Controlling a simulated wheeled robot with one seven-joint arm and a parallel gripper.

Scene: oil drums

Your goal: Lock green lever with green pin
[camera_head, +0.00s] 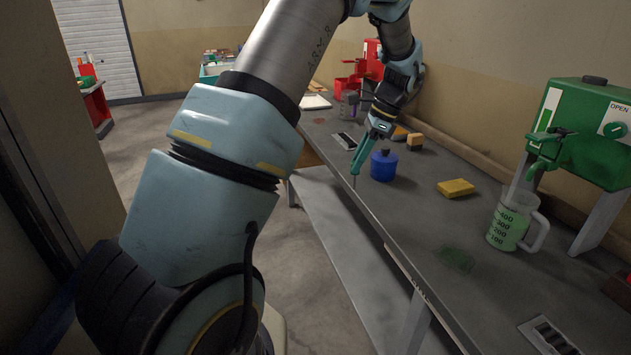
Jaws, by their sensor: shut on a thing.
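My gripper (356,170) is out over the front edge of the bench, left of a blue pot, pointing down. Its teal fingers are shut on a small thin thing (354,183) that sticks out below the tips. It is too small to tell whether this is the green pin. The green lever (545,148) is on the tap at the front of the green drum (592,130) at the right, well away from my gripper. No green pin can be made out at the lever.
A jug (509,222) with green liquid stands below the green tap. A yellow sponge (456,188) and the blue pot (383,166) are on the bench (415,215). A green stain (457,259) lies in front of the jug. A red drum (373,52) stands at the far end.

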